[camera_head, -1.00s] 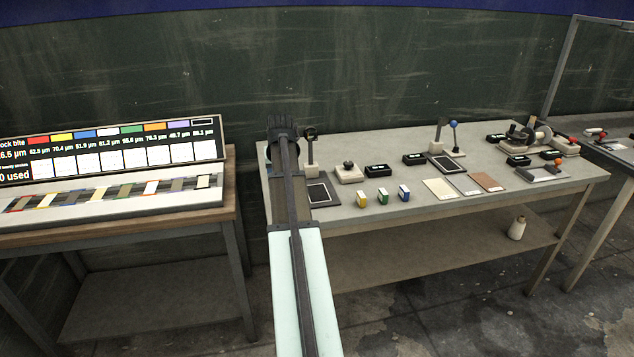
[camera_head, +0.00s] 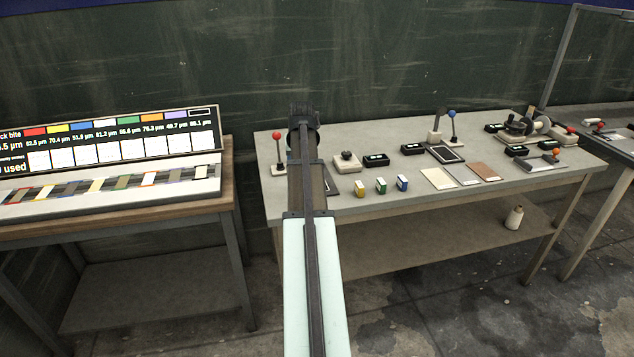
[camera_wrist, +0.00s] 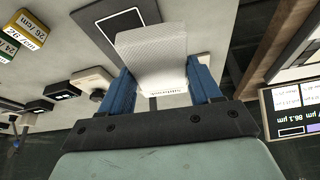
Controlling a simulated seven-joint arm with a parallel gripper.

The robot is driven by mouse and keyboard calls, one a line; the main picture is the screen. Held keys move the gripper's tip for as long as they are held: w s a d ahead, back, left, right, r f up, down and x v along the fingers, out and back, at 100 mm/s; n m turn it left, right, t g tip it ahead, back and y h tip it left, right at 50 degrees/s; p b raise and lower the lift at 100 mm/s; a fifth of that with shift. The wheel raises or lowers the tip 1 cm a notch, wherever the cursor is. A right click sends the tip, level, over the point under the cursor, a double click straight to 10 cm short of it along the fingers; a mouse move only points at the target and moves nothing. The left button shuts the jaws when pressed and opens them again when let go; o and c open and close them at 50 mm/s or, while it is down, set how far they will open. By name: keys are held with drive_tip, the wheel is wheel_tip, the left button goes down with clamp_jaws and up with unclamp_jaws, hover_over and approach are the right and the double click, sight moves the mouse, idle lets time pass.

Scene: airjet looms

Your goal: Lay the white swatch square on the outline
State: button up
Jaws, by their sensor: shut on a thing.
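My gripper (camera_wrist: 162,84) has two blue fingers and is shut on the white swatch (camera_wrist: 155,48), a thin woven-looking sheet with small print along its edge near my palm. In the wrist view the swatch extends beyond the fingertips and covers part of a dark pad (camera_wrist: 90,14) with a white square outline (camera_wrist: 121,21). The swatch appears above the pad; the exact gap is not clear. In the head view my arm covers most of this pad (camera_head: 332,186), and the fingers and swatch cannot be made out there.
A red-knobbed lever (camera_head: 278,152) stands left of my arm. A knobbed block (camera_head: 346,162), black boxes (camera_head: 376,160) and small coloured blocks (camera_head: 381,186) stand to the right. Another outlined dark pad (camera_head: 446,154) lies farther right. A display board (camera_head: 110,140) stands on the left table.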

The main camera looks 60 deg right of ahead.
drive_tip(key=shift+s+d+n, duration=0.6)
drive_tip(key=shift+s+d, duration=0.25)
drive_tip(key=shift+d, duration=2.4)
drive_tip(key=shift+f, duration=4.5)
drive_tip(key=shift+f, duration=0.1)
drive_tip(key=o, duration=1.1)
drive_tip(key=shift+c, duration=0.2)
drive_tip(key=v, duration=1.2)
drive_tip(key=shift+s, duration=0.15)
drive_tip(key=shift+d, duration=0.15)
